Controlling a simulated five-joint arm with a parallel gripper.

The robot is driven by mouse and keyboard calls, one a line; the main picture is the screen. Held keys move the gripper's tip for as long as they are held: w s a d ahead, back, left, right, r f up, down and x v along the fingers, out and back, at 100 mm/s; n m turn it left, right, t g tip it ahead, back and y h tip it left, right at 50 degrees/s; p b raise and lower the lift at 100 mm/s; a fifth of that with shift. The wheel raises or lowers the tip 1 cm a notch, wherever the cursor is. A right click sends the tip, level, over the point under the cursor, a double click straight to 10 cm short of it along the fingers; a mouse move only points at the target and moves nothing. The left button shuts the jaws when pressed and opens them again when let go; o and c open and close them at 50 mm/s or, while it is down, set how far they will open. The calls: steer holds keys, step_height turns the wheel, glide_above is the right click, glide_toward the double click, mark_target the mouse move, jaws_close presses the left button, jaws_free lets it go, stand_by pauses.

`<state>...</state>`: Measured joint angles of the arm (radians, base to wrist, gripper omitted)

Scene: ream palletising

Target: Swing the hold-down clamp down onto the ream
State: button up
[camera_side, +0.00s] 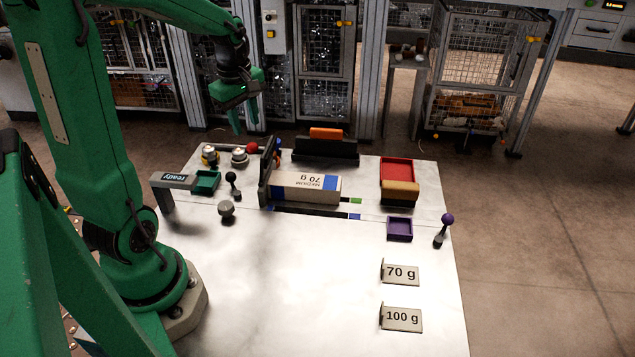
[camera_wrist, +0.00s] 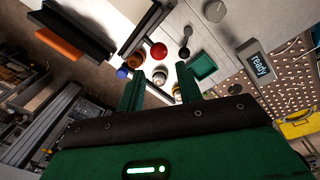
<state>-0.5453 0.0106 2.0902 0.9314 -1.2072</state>
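The ream (camera_side: 305,187), a pale block with blue bands marked 70 g, lies on the table against a dark upright plate (camera_side: 265,172). A red ball knob (camera_side: 253,148) on a thin bar stands behind that plate; it may be the clamp's handle, but I cannot tell the clamp's parts for sure. The red knob also shows in the wrist view (camera_wrist: 158,50). My gripper (camera_side: 246,127) is above the table's back edge, higher than the red knob and apart from it. Its two green fingers (camera_wrist: 160,72) are spread and empty. I cannot make out the ream in the wrist view.
A black stand with an orange block (camera_side: 326,133) is behind the ream. Red (camera_side: 396,168) and purple (camera_side: 399,229) trays and a purple-knobbed lever (camera_side: 447,219) stand right. A "ready" display (camera_side: 174,180) stands left. The front table is clear, apart from two weight signs.

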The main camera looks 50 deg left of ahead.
steer(key=shift+w+f, duration=0.2)
steer(key=shift+f, duration=1.5)
steer(key=shift+w+f, duration=0.2)
steer(key=shift+f, duration=1.45)
jaws_close()
